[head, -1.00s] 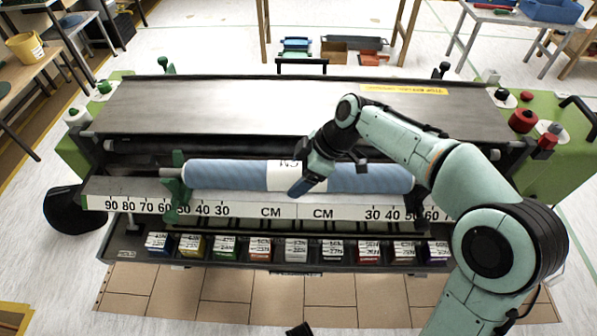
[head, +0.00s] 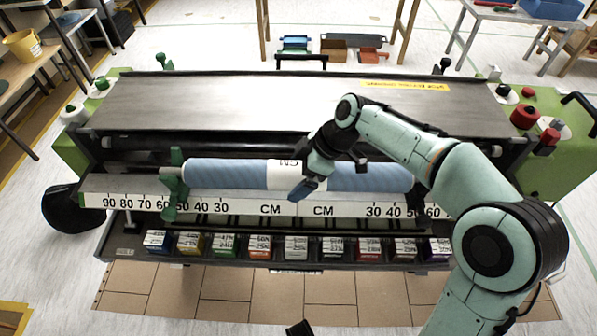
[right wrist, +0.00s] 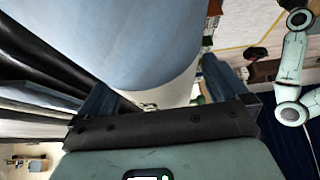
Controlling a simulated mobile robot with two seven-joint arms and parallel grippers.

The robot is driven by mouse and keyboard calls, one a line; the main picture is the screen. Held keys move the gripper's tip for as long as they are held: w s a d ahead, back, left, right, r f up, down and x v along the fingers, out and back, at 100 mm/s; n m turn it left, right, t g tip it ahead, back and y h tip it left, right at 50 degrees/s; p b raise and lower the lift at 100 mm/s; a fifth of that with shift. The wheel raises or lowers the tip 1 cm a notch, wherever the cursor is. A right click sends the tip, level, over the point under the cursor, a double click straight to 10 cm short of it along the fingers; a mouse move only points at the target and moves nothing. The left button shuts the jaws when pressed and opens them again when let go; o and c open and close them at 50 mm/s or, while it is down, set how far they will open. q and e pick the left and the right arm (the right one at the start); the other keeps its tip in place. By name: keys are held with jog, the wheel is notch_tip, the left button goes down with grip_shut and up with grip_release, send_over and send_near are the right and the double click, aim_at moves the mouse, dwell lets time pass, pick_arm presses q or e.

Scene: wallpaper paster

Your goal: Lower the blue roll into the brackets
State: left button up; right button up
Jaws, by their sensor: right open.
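The blue roll (head: 228,173), with a white band at its middle, lies lengthwise along the front of the machine, just behind the ruler. Its left end is at the green bracket (head: 174,187); its right end is near a dark bracket (head: 417,196), partly behind my arm. I cannot tell whether the ends are fully seated. My right gripper (head: 309,186) is open at the roll's middle, right of the white band. In the right wrist view, the roll (right wrist: 120,40) fills the space beyond the spread fingers (right wrist: 165,98). My left gripper is not seen.
The white ruler strip (head: 245,207) runs along the machine's front, above a tray of several small coloured boxes (head: 297,247). A flat metal top (head: 250,100) lies behind the roll. Red knobs (head: 524,117) stand at the right end.

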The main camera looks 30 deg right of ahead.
jog(key=p+v, duration=0.3)
jog(key=v, duration=0.9)
jog(key=shift+s+d+r, duration=0.1)
jog(key=shift+r, duration=0.3)
jog(key=shift+s+d+r, duration=0.15)
jog(key=shift+d+r, duration=0.05)
jog(key=shift+r, duration=0.2)
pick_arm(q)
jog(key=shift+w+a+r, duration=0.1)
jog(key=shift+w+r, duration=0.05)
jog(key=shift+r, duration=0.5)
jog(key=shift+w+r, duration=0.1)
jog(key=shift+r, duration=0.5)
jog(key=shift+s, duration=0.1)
